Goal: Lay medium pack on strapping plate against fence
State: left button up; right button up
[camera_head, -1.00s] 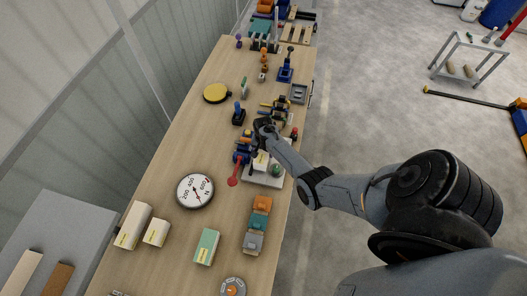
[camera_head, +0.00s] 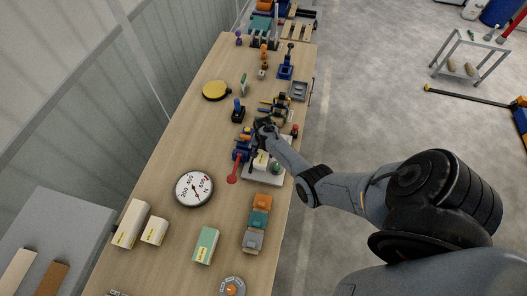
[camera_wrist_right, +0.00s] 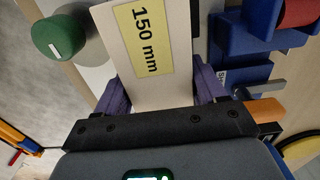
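The pack, a white block with a yellow "150 mm" label (camera_wrist_right: 152,50), is between the purple fingers of my right gripper (camera_wrist_right: 160,92). The fingers look shut on its two sides. In the head view the pack (camera_head: 261,159) is over the pale strapping plate (camera_head: 262,178), with my right gripper (camera_head: 264,128) at its far end. I cannot tell whether the pack touches the plate. A blue fixture with a red-ended lever (camera_head: 233,172) is just left of the pack. I cannot make out the fence for certain. My left gripper is not in view.
A green knob (camera_head: 275,168) is on the plate, right of the pack; it also shows in the wrist view (camera_wrist_right: 60,37). A round dial (camera_head: 194,188), two white boxes (camera_head: 131,224) (camera_head: 155,231) and a green box (camera_head: 206,246) are nearer. Bare bench lies left of the fixture.

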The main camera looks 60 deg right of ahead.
jog(key=o, duration=0.5)
jog(key=shift+c, duration=0.2)
jog(key=shift+r, duration=0.1)
notch_tip(320, 180, up, 10)
jog(key=shift+f+p, duration=0.1)
jog(key=shift+p, duration=0.6)
jog(key=shift+r, duration=0.45)
